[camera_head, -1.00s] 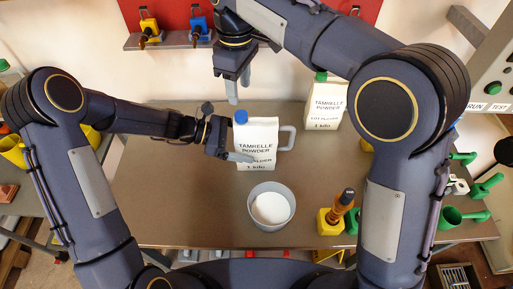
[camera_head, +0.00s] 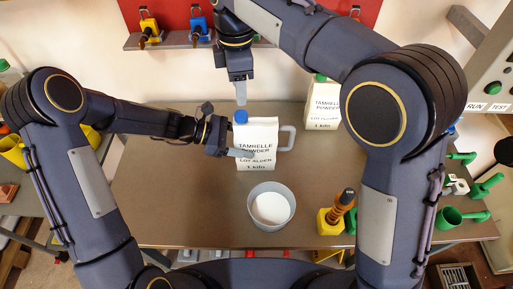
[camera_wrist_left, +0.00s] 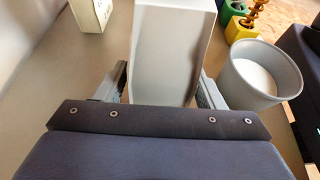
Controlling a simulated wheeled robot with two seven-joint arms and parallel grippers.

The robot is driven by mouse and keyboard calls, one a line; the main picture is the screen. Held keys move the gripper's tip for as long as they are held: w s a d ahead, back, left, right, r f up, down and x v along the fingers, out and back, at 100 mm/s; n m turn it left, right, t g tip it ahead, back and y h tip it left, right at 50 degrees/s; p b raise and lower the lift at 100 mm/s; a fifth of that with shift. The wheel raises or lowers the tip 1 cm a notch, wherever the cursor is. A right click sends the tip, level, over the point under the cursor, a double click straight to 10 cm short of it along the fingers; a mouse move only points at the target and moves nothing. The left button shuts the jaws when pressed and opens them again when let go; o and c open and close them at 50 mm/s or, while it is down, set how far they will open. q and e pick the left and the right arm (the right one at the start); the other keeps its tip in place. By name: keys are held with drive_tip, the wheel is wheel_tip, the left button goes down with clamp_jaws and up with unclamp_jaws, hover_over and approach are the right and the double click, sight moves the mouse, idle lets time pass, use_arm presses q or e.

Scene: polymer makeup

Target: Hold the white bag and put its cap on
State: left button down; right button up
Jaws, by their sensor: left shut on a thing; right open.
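The white bag (camera_head: 259,150), labelled as Tamrelle powder, stands upright on the table, and its wall shows in the left wrist view (camera_wrist_left: 172,45). A blue cap (camera_head: 241,117) is at its top left corner; I cannot tell whether it is seated. My left gripper (camera_head: 238,153) is shut on the bag from the left, with a finger on each side in the left wrist view (camera_wrist_left: 164,88). My right gripper (camera_head: 240,94) is open and points down just above the blue cap. Only one finger shows clearly.
A grey pot (camera_head: 251,207) of white powder stands in front of the bag. A grey handle (camera_head: 290,139) sticks out at the bag's right. A second white bag (camera_head: 322,108) with a green cap stands behind right. A yellow block (camera_head: 325,224) with a brown piece is front right. The table's left is clear.

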sight(241, 114)
drive_tip(key=n, duration=0.6)
drive_tip(key=shift+n, duration=0.4)
drive_tip(key=shift+f, duration=3.95)
